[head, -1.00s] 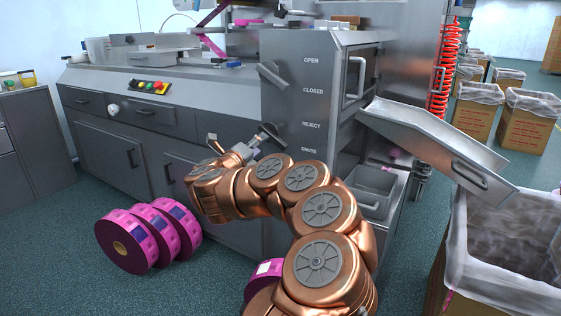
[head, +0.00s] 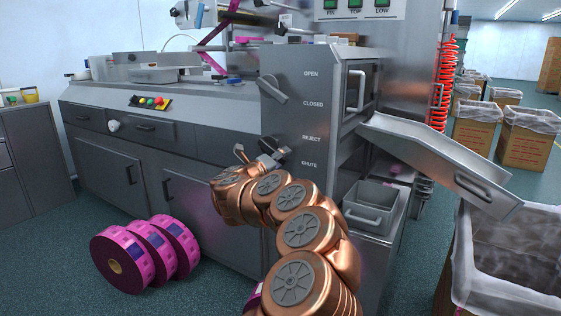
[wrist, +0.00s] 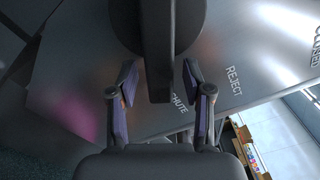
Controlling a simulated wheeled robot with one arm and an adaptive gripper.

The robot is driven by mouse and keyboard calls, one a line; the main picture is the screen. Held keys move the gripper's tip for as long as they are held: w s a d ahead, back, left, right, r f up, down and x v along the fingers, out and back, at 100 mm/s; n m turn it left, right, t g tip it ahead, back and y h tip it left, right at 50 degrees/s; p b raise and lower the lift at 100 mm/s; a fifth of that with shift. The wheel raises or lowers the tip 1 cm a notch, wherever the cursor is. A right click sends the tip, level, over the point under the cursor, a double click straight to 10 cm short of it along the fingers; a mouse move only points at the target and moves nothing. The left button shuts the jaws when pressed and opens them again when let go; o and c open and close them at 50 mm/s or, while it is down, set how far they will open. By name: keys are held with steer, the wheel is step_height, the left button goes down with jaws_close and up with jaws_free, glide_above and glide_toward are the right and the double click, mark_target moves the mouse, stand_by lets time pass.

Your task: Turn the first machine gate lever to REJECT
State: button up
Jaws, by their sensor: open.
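The lower lever (head: 273,146) on the machine's side panel sits left of the printed words REJECT and CHUTE. My gripper (head: 261,161) is right at it, partly hidden behind my copper arm. In the wrist view the dark lever bar (wrist: 160,55) hangs between the two open fingers of my gripper (wrist: 158,98), with a gap on each side. Its end lies nearer the CHUTE label (wrist: 180,103) than the REJECT label (wrist: 233,80). An upper lever (head: 272,90) stands tilted beside OPEN and CLOSED.
A sloping metal chute (head: 440,160) juts from the machine's right, above a lined bin (head: 510,235). A grey bin with a handle (head: 372,205) sits below the chute. Several pink film rolls (head: 125,262) lie on the floor at left.

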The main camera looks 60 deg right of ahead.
steer(key=shift+d, duration=0.1)
jaws_close()
stand_by(0.5)
